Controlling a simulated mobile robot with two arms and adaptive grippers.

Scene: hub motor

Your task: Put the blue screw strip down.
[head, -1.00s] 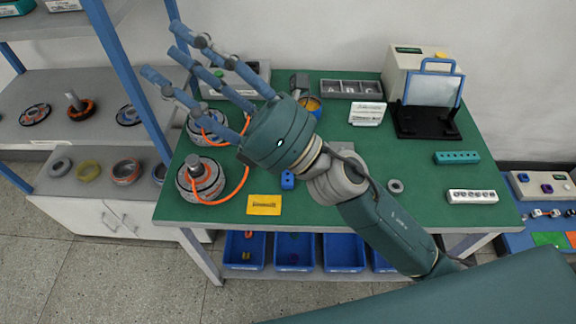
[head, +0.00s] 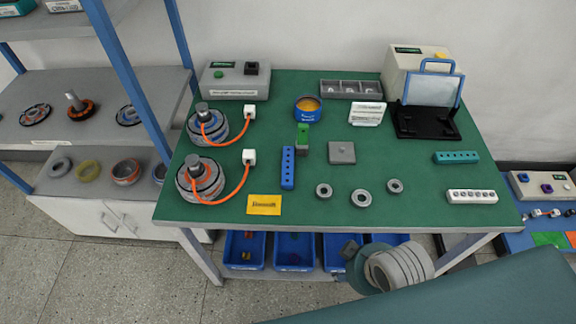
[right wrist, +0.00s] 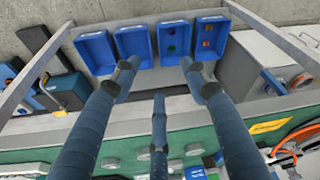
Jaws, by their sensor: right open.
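The blue screw strip (head: 288,167) lies on the green table top (head: 230,165), its long side running front to back. It is left of the square grey plate (head: 342,152) and right of the two orange-cabled hub motors. No gripper touches it. My right gripper (right wrist: 160,80) shows in the right wrist view with its fingers spread and nothing between them. It is above the front of the table, over the blue bins. In the head view only part of my right arm shows at the table's front edge; the fingers are hidden there. My left gripper is not in view.
Two hub motors (head: 201,180) with orange cables stand at the left. A yellow card (head: 264,204) and several grey rings (head: 361,199) lie near the front. A green-topped block (head: 303,142) stands close behind the strip. Blue bins (head: 295,251) sit below.

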